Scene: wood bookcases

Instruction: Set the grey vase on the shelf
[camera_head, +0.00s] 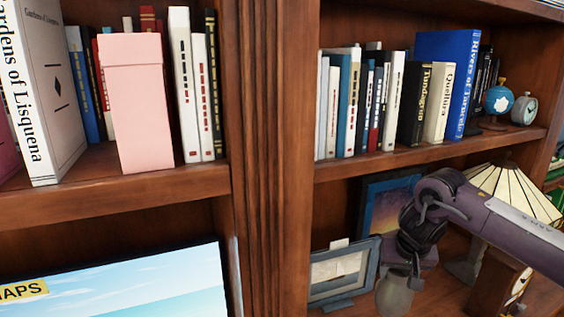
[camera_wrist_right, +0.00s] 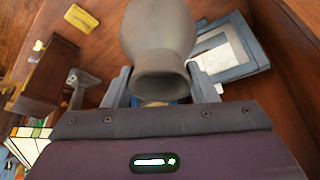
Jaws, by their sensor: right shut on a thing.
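The grey vase (camera_head: 394,296) hangs below my right gripper (camera_head: 408,262) in the lower right compartment of the bookcase. My right gripper is shut on the vase near its mouth. In the right wrist view the vase (camera_wrist_right: 158,35) shows its open mouth towards me, between the two fingers of the gripper (camera_wrist_right: 162,90). My left gripper is not in view.
A blue-grey picture frame (camera_head: 372,262) stands close left of the vase, with a dark-framed painting (camera_head: 376,205) behind. A stained-glass lamp (camera_head: 512,190) and a wooden clock (camera_head: 497,290) stand to the right. Books (camera_head: 410,105) fill much of the shelf above. A thick upright (camera_head: 272,150) divides the bookcase.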

